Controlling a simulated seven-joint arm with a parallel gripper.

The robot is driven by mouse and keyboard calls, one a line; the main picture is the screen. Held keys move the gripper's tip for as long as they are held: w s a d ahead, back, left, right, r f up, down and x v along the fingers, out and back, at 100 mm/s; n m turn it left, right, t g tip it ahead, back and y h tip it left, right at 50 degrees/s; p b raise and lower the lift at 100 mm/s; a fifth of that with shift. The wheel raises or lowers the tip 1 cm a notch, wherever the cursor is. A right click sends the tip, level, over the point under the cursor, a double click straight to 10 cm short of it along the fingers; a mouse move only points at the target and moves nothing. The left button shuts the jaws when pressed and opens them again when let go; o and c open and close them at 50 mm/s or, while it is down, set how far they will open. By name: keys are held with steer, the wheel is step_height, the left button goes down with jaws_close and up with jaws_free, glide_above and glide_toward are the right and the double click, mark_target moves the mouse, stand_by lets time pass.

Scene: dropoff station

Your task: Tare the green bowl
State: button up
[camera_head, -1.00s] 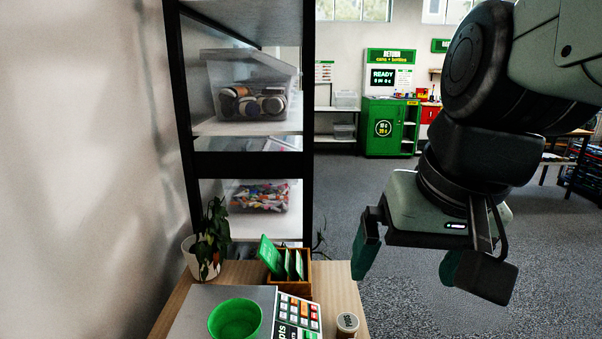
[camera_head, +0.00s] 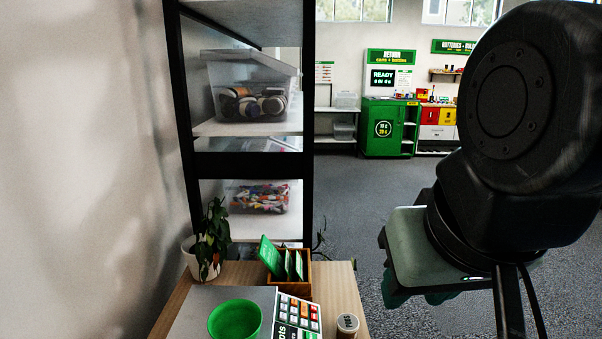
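The green bowl (camera_head: 235,319) sits on the grey plate of the scale (camera_head: 196,302) at the bottom of the view. The scale's keypad (camera_head: 299,311), with white, red and orange keys, lies just right of the bowl. The bottom of the scale is cut off by the frame. My gripper (camera_head: 430,297) is to the right of the table, over the floor and apart from the scale and bowl. Its body hides most of the fingers, so I cannot see how far apart they are.
Behind the scale are a wooden box with green cards (camera_head: 297,271) and a potted plant (camera_head: 196,260). A black-framed shelf (camera_head: 247,165) with clear bins rises behind the table. Open floor lies to the right.

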jaws_close()
stand_by(1.1)
